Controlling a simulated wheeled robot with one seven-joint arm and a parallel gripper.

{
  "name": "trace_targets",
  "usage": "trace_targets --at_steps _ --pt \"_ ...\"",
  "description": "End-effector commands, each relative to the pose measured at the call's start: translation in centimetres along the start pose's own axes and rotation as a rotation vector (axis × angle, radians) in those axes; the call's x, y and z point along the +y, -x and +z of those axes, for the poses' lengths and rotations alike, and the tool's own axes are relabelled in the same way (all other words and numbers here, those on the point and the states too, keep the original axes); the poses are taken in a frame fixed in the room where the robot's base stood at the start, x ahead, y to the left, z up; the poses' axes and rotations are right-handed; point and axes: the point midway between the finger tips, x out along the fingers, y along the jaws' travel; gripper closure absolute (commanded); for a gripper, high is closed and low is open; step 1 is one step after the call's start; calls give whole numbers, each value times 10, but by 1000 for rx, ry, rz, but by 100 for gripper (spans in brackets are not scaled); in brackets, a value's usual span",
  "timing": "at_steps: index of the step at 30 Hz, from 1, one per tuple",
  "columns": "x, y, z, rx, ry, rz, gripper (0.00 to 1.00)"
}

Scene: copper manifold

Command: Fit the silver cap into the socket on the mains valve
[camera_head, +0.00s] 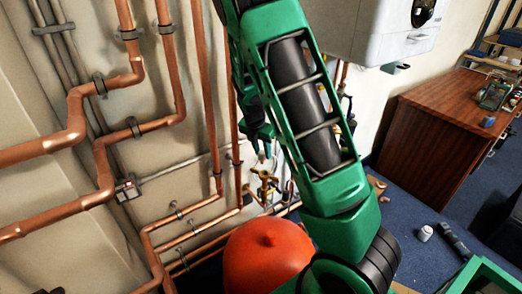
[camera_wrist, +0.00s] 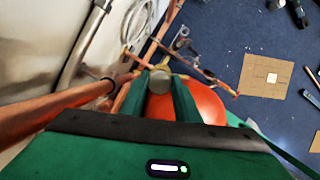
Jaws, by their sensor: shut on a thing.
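My gripper (camera_wrist: 160,92) points away from the wrist camera, with its two green fingers shut on the silver cap (camera_wrist: 159,81). The cap shows as a round, pale metallic face between the fingertips. In the head view my gripper (camera_head: 261,148) hangs beside the arm, above brass valve fittings (camera_head: 265,186) on the pipework low on the wall. The cap is too small to make out clearly there. In the wrist view brass and copper fittings (camera_wrist: 133,54) lie just beyond the fingertips. The socket is not distinguishable, and I cannot tell whether the cap touches anything.
An orange-red rounded vessel (camera_head: 268,256) stands below the valve, close to my arm. Copper pipes (camera_head: 105,170) cover the wall at left. A white boiler (camera_head: 375,30) hangs above right. A wooden desk (camera_head: 445,125) stands right. Cardboard (camera_wrist: 267,76) lies on the blue floor.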

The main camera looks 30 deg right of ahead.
Motion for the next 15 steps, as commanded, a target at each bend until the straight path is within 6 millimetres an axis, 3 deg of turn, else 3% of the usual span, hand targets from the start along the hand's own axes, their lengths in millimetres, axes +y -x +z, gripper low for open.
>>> trace_targets --at_steps 15 --pt "-12 -32 3 1 -20 -9 94"
